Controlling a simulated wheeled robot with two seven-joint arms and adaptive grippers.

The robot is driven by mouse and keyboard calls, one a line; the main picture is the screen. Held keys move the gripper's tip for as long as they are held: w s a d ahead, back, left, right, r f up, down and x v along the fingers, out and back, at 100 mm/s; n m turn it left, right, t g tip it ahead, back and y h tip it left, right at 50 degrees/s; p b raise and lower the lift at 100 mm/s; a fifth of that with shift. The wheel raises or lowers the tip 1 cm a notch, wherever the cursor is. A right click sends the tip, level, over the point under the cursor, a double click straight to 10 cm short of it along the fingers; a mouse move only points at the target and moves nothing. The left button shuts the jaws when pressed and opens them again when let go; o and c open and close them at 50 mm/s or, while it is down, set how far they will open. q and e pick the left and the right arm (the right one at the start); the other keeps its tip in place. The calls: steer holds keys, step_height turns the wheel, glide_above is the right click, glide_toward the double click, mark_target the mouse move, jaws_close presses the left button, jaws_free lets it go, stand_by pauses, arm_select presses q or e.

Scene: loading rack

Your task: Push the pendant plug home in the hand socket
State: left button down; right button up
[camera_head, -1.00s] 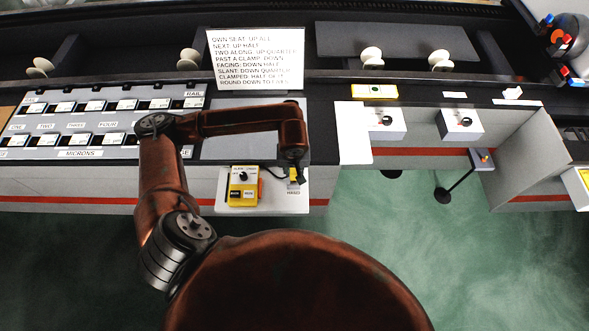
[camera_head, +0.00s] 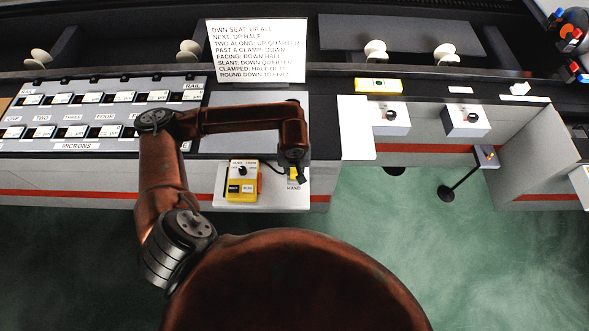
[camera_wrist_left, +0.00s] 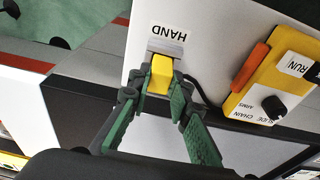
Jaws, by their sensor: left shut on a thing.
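The yellow pendant plug (camera_wrist_left: 161,74) is held between the green-padded fingertips of my left gripper (camera_wrist_left: 156,92) in the left wrist view. Its far end meets the grey hand socket (camera_wrist_left: 166,47) beside the word HAND. I cannot tell how deep the plug sits. In the head view my left gripper (camera_head: 295,173) points down at the small shelf, and its wrist hides part of the plug. A dark cable runs from the plug area to the yellow pendant box (camera_head: 242,181), which also shows in the left wrist view (camera_wrist_left: 281,85). My right gripper is in neither view.
The white shelf (camera_head: 270,201) carries the pendant box left of the socket. A panel of labelled switches (camera_head: 100,115) lies to the left. A text sign (camera_head: 255,50) stands behind. Two white knob boxes (camera_head: 465,121) are to the right. Green floor is open in front.

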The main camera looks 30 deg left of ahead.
arm_select(q)
steer(key=shift+f, duration=0.2)
stand_by(0.4)
steer(key=c, duration=1.7)
jaws_free()
steer(key=shift+r, duration=0.2)
steer(key=r, duration=0.3)
steer(key=s+r, duration=0.1)
steer(key=r, duration=0.3)
steer(key=d+r, duration=0.1)
steer(key=r, duration=0.3)
steer(key=shift+s+r, duration=0.2)
steer(key=shift+s, duration=0.15)
